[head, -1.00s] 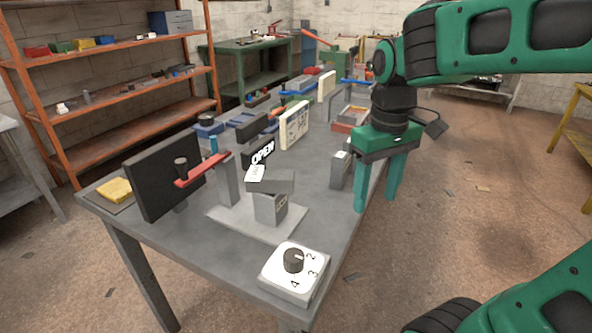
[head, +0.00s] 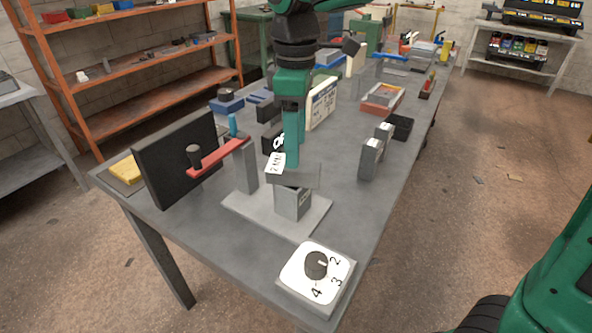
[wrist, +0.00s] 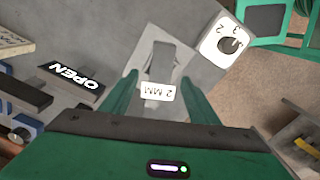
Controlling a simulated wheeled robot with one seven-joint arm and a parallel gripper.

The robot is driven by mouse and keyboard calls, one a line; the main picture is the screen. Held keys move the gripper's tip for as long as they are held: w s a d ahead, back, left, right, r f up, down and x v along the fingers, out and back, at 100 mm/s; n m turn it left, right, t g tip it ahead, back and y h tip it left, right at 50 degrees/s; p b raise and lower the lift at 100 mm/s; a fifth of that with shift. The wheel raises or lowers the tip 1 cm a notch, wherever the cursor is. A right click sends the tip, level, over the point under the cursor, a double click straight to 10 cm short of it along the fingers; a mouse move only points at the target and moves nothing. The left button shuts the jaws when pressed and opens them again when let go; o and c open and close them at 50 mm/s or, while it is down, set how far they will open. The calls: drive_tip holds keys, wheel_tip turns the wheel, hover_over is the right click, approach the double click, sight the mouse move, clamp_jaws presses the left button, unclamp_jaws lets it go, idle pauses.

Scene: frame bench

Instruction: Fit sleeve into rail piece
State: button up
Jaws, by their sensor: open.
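A grey bar (head: 300,176) with a white tag (head: 275,163) rests on a grey upright block (head: 291,203) on a light base plate (head: 262,215). In the wrist view the tag (wrist: 157,91) reads 2 MM. Two upright grey pieces (head: 371,158) stand apart to the right. I cannot tell for sure which pieces are the sleeve and the rail piece. My gripper (head: 291,163) is above the tagged bar, pointing down. In the wrist view its two fingers (wrist: 159,88) are apart, one on each side of the tagged bar, with nothing clearly held. Contact cannot be told.
A white dial box (head: 316,275) is at the near corner. An OPEN sign (wrist: 72,75) lies close by. The right table edge is mostly clear.

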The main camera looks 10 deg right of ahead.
sight(294, 173)
drive_tip(key=shift+a+f, duration=0.15)
drive_tip(key=shift+f, duration=1.45)
drive_tip(key=shift+a+f, duration=0.1)
drive_tip(key=shift+f, duration=1.45)
drive_tip(key=c, duration=1.3)
clamp_jaws()
drive_tip(key=shift+r, duration=0.15)
